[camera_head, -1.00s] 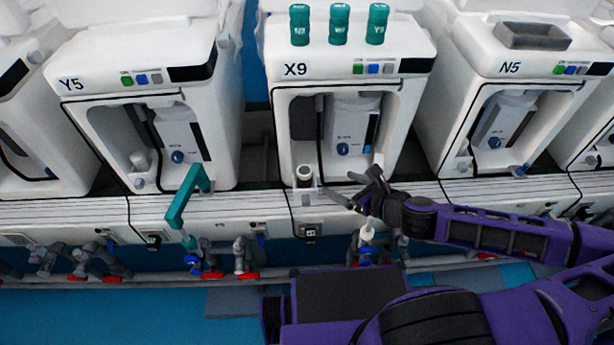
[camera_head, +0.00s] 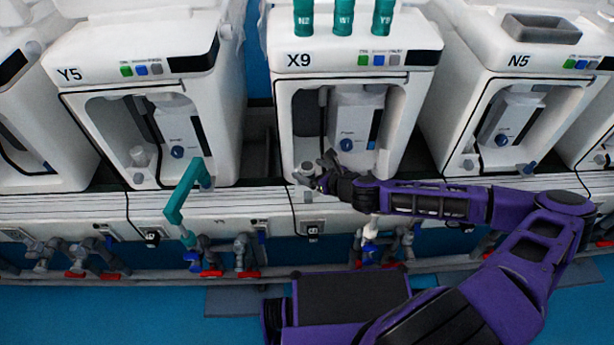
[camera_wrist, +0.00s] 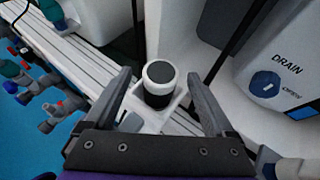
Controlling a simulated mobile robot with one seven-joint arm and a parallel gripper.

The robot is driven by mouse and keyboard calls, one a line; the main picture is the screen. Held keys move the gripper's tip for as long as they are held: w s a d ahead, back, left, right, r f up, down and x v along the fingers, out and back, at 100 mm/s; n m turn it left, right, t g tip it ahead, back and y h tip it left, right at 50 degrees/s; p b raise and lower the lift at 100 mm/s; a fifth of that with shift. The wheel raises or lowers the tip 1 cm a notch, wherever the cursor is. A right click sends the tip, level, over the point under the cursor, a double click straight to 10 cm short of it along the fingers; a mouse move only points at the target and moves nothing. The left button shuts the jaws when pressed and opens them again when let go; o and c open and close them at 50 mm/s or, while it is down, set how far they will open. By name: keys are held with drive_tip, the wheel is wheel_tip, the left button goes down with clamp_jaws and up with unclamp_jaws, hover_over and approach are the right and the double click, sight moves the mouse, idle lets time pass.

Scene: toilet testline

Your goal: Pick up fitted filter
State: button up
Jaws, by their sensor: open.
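The fitted filter (camera_wrist: 159,84) is a short white cylinder with a dark top and a dark lower band. In the wrist view it stands in a small white holder at the front left of machine X9. In the head view the filter (camera_head: 306,168) is partly hidden by my gripper. My gripper (camera_wrist: 158,74) is open, with one finger on each side of the filter in the wrist view. I see no finger touching it. In the head view my gripper (camera_head: 314,174) is at X9's front ledge, right beside the filter.
Machine X9 (camera_head: 340,57) stands between Y5 (camera_head: 140,65) and N5 (camera_head: 535,58). A blue DRAIN knob (camera_wrist: 265,84) is right of my gripper. A teal handle (camera_head: 181,197) rises left of X9. Pipes and valves run below the ledge. Teal cylinders (camera_head: 343,17) stand on X9.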

drive_tip(key=shift+x, duration=1.05)
clamp_jaws()
